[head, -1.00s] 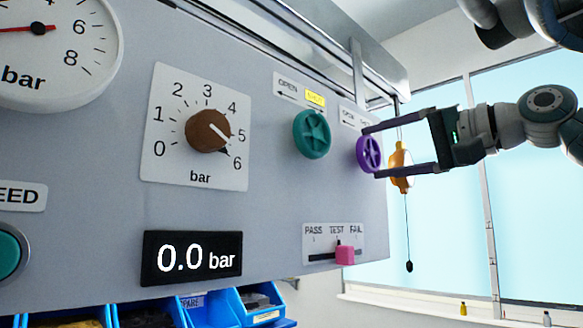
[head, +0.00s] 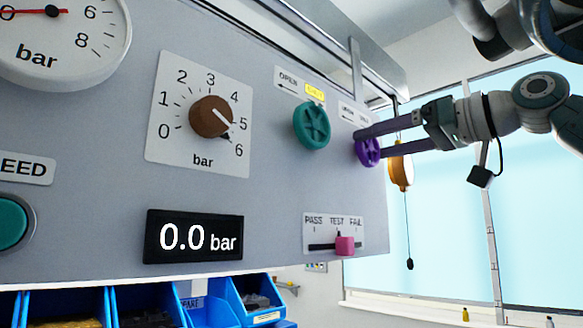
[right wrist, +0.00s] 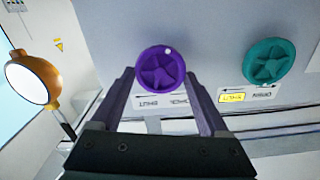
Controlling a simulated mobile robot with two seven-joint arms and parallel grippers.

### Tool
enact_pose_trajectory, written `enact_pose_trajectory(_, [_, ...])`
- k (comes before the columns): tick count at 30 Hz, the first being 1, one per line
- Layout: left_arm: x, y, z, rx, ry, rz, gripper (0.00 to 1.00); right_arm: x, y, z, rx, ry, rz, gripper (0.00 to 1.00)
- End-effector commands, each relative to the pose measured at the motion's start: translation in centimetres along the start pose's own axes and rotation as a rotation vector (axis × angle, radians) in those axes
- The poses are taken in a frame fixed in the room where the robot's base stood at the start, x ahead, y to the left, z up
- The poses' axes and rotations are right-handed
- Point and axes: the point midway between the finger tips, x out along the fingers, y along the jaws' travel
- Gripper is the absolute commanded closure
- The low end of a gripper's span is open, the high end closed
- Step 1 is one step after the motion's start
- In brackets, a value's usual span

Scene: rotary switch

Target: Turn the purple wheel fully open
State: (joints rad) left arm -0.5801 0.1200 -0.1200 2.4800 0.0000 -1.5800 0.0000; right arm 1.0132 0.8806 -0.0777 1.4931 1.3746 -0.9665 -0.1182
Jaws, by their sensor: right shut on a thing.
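The purple wheel (head: 367,155) is at the right end of the grey panel in the head view, partly covered by my right gripper (head: 369,144). In the right wrist view the purple wheel (right wrist: 160,74) is round with a star-shaped spoke pattern and a small pale dot near its upper edge. My right gripper (right wrist: 160,78) has one finger at each side of the wheel and is shut on it. The label beside the wheel carries "SHUT" and an arrow, upside down in the wrist view. My left gripper is not in view.
A teal wheel (head: 312,126) with a yellow tag is left of the purple one. The panel also bears a brown knob (head: 211,117), a pink slider (head: 345,245) and a 0.0 bar display (head: 195,237). An orange round thing (head: 400,170) hangs just right of the panel.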

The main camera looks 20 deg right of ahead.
Motion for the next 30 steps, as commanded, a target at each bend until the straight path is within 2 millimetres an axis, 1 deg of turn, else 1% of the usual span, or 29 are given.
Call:
enact_pose_trajectory(1, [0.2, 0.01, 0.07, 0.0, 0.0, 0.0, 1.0, 0.12, 0.04, 0.33, -0.039, -0.005, 0.001, 0.77])
enact_pose_trajectory(6, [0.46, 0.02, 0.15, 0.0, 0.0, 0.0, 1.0, 0.12, -0.02, 0.35, -0.173, -0.006, 0.0, 0.77])
enact_pose_trajectory(15, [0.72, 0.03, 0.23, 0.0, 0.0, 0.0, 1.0, 0.12, -0.09, 0.32, -0.335, -0.006, 0.0, 0.77])
enact_pose_trajectory(21, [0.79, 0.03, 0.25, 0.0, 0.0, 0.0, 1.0, 0.12, -0.11, 0.33, -0.384, -0.007, 0.0, 0.77])
enact_pose_trajectory(30, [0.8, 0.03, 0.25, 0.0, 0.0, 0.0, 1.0, 0.12, -0.11, 0.32, -0.399, -0.007, 0.0, 0.77])
